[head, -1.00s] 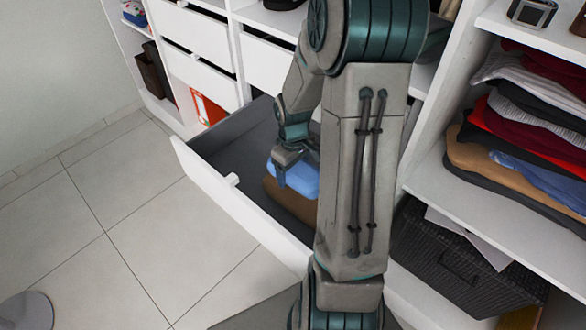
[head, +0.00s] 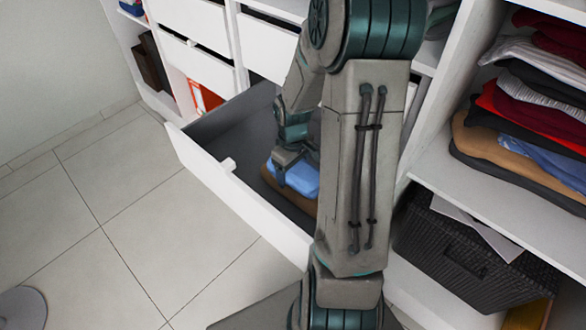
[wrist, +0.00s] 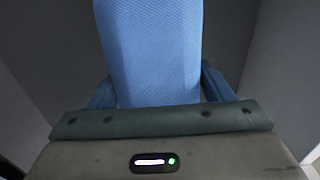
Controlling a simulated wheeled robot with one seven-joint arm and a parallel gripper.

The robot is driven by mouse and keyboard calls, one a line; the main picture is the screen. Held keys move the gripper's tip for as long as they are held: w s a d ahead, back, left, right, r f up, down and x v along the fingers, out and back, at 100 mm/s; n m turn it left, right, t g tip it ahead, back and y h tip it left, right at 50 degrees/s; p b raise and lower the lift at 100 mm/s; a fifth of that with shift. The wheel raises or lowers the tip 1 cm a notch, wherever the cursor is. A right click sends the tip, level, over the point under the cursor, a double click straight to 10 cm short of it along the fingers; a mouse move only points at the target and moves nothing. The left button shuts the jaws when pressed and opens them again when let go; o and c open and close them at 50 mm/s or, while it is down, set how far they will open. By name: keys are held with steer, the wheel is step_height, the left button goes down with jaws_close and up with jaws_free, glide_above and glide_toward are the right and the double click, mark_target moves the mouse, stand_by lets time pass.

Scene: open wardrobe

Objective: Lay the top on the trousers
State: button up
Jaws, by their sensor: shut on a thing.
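The top is a folded blue garment (head: 303,180) inside the open drawer, partly hidden by my arm. My gripper (head: 287,172) is shut on it, and the wrist view shows the blue cloth (wrist: 150,50) between my two fingers. The trousers appear as a folded brown garment (head: 306,204) directly below the blue top, with only their near and left edges showing. The top seems to lie on or just above them. I cannot tell whether any gap is left.
The drawer front (head: 235,192) stands pulled out, with grey walls close around my gripper. Closed white drawers (head: 200,68) are above. Shelves with stacked clothes (head: 525,110) and a dark basket (head: 465,262) are at right.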

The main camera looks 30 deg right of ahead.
steer(key=shift+f, duration=0.4)
steer(key=o, duration=1.1)
steer(key=shift+c, duration=0.4)
steer(key=shift+r, duration=0.1)
step_height(320, 180, up, 9)
steer(key=p, duration=0.7)
